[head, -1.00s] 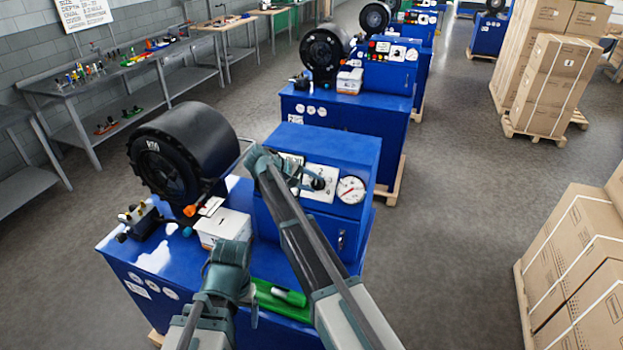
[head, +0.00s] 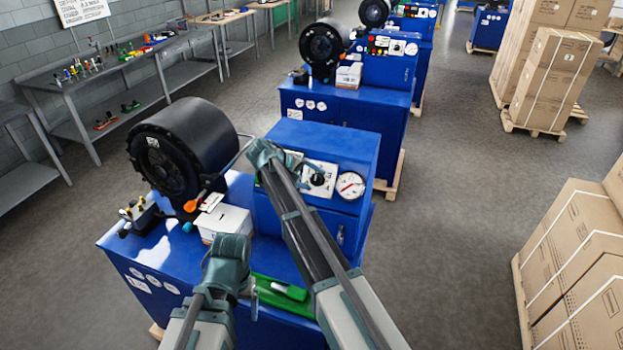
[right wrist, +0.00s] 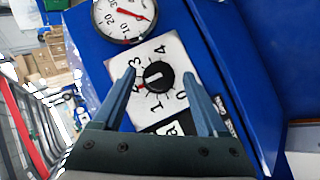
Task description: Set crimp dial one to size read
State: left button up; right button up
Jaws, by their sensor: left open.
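The crimp dial is a black knob (right wrist: 158,75) on a white plate (right wrist: 122,63) with numbers around it. In the right wrist view a white line on the knob faces left, towards a red mark between 3 and 1. The dial plate also shows in the head view (head: 318,178), on the blue control box of the nearest crimper. My right gripper (right wrist: 160,88) is open, one finger on each side of the knob; I cannot tell whether they touch it. My left gripper (head: 236,250) is open and empty over the front of the blue bench.
A pressure gauge (head: 351,186) sits beside the dial plate. A black crimping head (head: 185,145), a white box (head: 224,221) and a green tray (head: 278,292) are on the nearest bench. Stacked cartons (head: 580,255) stand at the right. The floor between is clear.

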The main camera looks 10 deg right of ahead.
jog(key=p+v, duration=0.8)
jog(key=v, duration=0.4)
dwell(0.4)
jog(key=s+d+f+m+g+y, duration=0.1)
jog(key=s+d+f+y, duration=0.15)
jog(key=s, duration=0.65)
jog(key=s+d+f+y, duration=0.1)
jog(key=s+f+y, duration=0.15)
jog(key=s, duration=0.75)
jog(key=s+d+f+m+g+y, duration=0.15)
jog(key=s+y, duration=0.25)
jog(key=s, duration=0.5)
jog(key=s+a+f+n+b, duration=0.1)
jog(key=s+a+f+b, duration=0.1)
jog(key=a+f+b, duration=0.2)
jog(key=s+a+f+n+b, duration=0.1)
jog(key=a+f+b, duration=0.3)
jog(key=f+b, duration=0.7)
jog(key=s+a+f+n+h+b, duration=0.1)
jog(key=s+a+f+n+b, duration=0.1)
jog(key=f+b, duration=0.6)
jog(key=shift+s+a+f, duration=0.35)
jog(key=shift+s+a, duration=0.2)
jog(key=shift+a, duration=0.4)
